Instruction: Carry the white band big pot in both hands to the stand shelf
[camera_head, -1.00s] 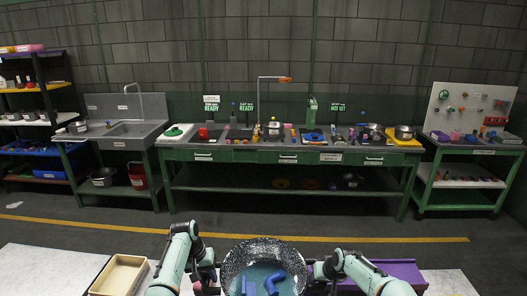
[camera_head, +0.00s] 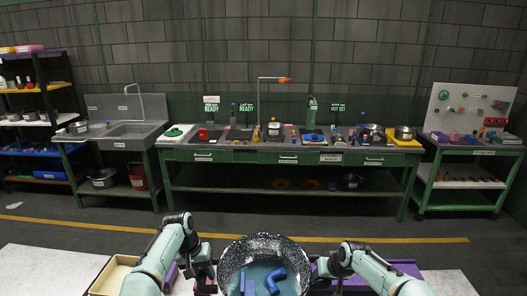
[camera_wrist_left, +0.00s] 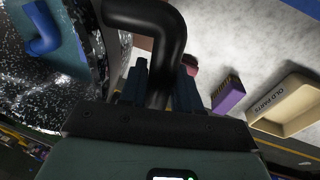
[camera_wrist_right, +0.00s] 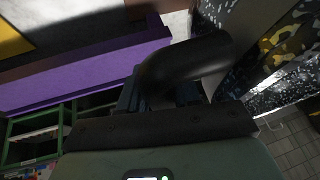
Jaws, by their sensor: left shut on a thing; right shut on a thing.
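The big pot (camera_head: 228,268) is at the bottom middle of the head view, speckled black and white outside with a blue inside. Blue bent pieces (camera_head: 270,280) lie in it. Its white band cannot be made out. My left gripper (camera_head: 211,276) is shut on the pot's black handle (camera_wrist_left: 158,40) on the left side. My right gripper (camera_head: 318,272) is shut on the opposite black handle (camera_wrist_right: 195,62). A green stand (camera_head: 425,190) with a white lower shelf (camera_head: 460,177) is at the far right, well away from the pot.
Near the pot are a beige bin (camera_head: 112,275), also in the left wrist view (camera_wrist_left: 290,105), and a purple tray (camera_head: 405,268). A long green workbench (camera_head: 290,156) and a sink (camera_head: 130,128) line the wall. Open floor lies between, with a yellow line (camera_head: 90,223).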

